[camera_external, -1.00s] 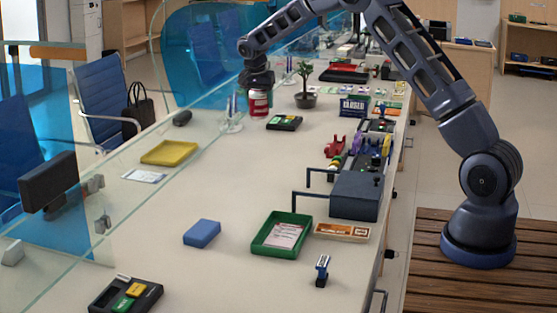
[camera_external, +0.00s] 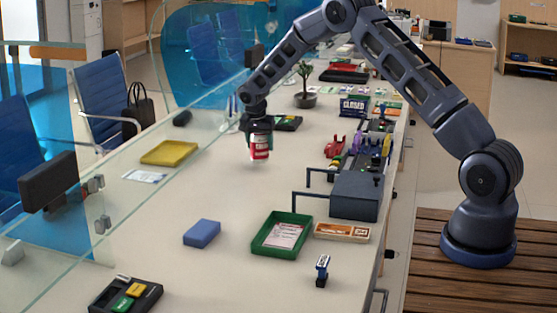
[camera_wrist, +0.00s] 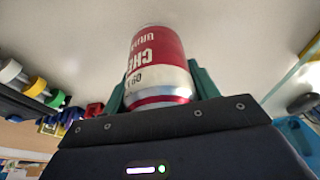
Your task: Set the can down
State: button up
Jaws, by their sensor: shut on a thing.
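A red and white can (camera_external: 260,149) is held upright by my gripper (camera_external: 259,136) over the middle of the counter (camera_external: 215,205). Whether the can's base touches the counter or hangs a little above it is hard to tell. In the wrist view the can (camera_wrist: 157,68) stands between the two green fingers of my gripper (camera_wrist: 160,92), one on each side of it. The gripper is shut on the can. The can's far end is against the pale counter surface in that view.
A yellow tray (camera_external: 170,152) lies to the left, a blue block (camera_external: 202,232) and a green tray (camera_external: 258,240) in front. A grey box (camera_external: 352,195) stands right. The counter around the can is clear.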

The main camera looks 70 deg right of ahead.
jog(key=shift+f, duration=1.25)
jog(key=shift+f, duration=0.15)
jog(key=o, duration=1.2)
